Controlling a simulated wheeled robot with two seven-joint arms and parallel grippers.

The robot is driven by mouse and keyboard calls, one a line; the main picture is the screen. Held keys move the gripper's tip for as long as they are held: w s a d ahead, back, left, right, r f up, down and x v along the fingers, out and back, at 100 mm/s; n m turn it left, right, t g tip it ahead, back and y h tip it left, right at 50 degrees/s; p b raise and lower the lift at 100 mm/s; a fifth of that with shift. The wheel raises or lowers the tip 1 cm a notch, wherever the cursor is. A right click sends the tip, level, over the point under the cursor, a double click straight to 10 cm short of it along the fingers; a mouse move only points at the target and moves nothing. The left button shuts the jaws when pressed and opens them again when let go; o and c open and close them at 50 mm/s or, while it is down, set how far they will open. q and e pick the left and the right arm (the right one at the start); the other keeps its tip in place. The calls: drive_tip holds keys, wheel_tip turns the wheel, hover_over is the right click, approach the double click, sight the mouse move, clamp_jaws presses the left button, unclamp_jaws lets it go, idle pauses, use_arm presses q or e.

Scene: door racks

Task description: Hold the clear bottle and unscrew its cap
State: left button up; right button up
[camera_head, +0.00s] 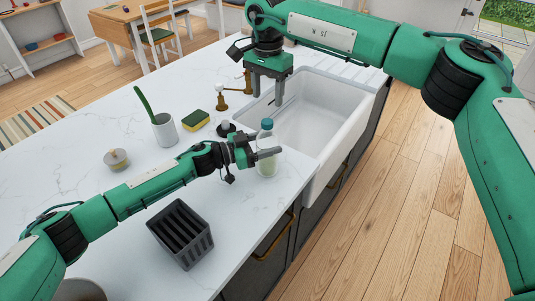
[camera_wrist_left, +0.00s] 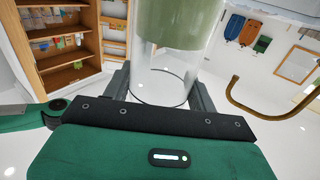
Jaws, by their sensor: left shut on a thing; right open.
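The clear bottle (camera_head: 268,162) stands upright on the white counter by the near corner of the sink, with a blue-green cap (camera_head: 267,123) on top. My left gripper (camera_head: 262,154) is shut on the bottle's body, below the cap. In the left wrist view the bottle (camera_wrist_left: 165,72) is between the two fingers, clear in its lower part with a pale green band above; its cap is out of that view. My right gripper (camera_head: 268,92) is open and empty, pointing down above and behind the bottle, apart from the cap.
The white sink (camera_head: 312,110) lies right of the bottle, with a brass faucet (camera_head: 246,85) behind.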

sight(268, 121)
drive_tip(key=m, duration=1.9)
drive_tip(key=shift+a, duration=0.1)
drive_tip(key=m, duration=2.1)
drive_tip(key=shift+m, duration=0.3)
drive_tip(key=m, duration=0.4)
drive_tip(key=shift+f, duration=4)
drive_tip(key=shift+c, duration=0.4)
drive_tip(key=c, duration=1)
